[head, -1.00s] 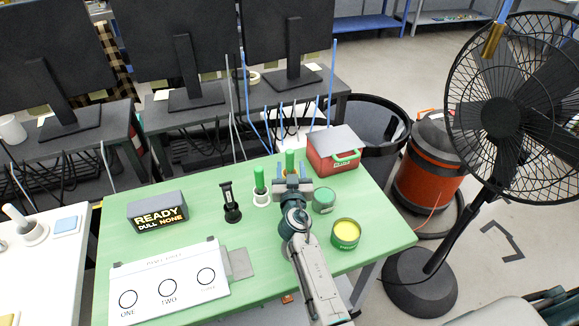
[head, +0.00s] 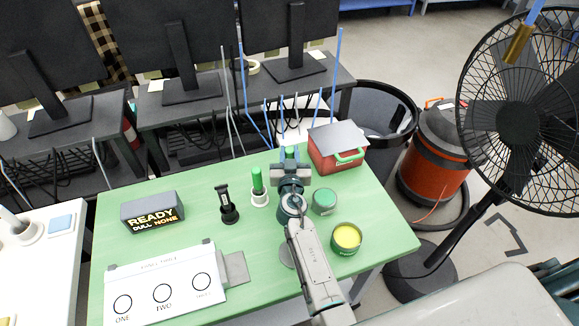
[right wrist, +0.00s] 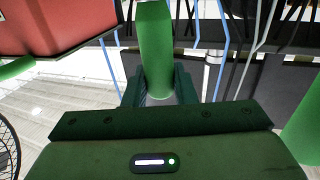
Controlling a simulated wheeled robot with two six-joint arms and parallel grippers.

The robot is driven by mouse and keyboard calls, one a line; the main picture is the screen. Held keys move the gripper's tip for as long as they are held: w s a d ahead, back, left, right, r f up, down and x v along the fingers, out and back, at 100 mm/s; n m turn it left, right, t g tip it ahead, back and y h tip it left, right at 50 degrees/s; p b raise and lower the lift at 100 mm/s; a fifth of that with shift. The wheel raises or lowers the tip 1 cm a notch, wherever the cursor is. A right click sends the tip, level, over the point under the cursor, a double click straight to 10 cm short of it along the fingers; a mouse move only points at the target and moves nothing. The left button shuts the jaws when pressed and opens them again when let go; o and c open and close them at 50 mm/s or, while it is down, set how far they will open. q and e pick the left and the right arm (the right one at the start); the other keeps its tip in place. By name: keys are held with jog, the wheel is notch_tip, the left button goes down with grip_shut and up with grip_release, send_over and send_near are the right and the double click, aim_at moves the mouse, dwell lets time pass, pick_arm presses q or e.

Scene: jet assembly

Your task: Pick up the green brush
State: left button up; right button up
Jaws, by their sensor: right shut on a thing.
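A green brush (right wrist: 155,45) stands upright between the fingers of my right gripper (right wrist: 158,88) in the right wrist view. The gripper is shut on its handle. In the head view my right gripper (head: 290,165) is at the back of the green table (head: 190,262), and it hides most of this brush. I cannot tell whether the brush is clear of the table. A second green-handled brush (head: 257,181) stands in a white holder to the left; a green handle also shows at the right edge of the wrist view (right wrist: 306,130). My left gripper is not in view.
A red box with a grey lid (head: 336,147) stands close to the right of my gripper. A green tin (head: 325,201) and a yellow-topped tin (head: 346,238) are beside my arm. A black stand (head: 228,207), a READY sign (head: 153,212) and a white board (head: 165,280) are left.

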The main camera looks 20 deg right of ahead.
jog(key=shift+w+f, duration=0.1)
jog(key=shift+c, duration=0.9)
jog(key=shift+r+p, duration=0.45)
notch_tip(320, 180, up, 9)
jog(key=p, duration=0.6)
jog(key=shift+p, duration=0.3)
jog(key=shift+d, duration=0.1)
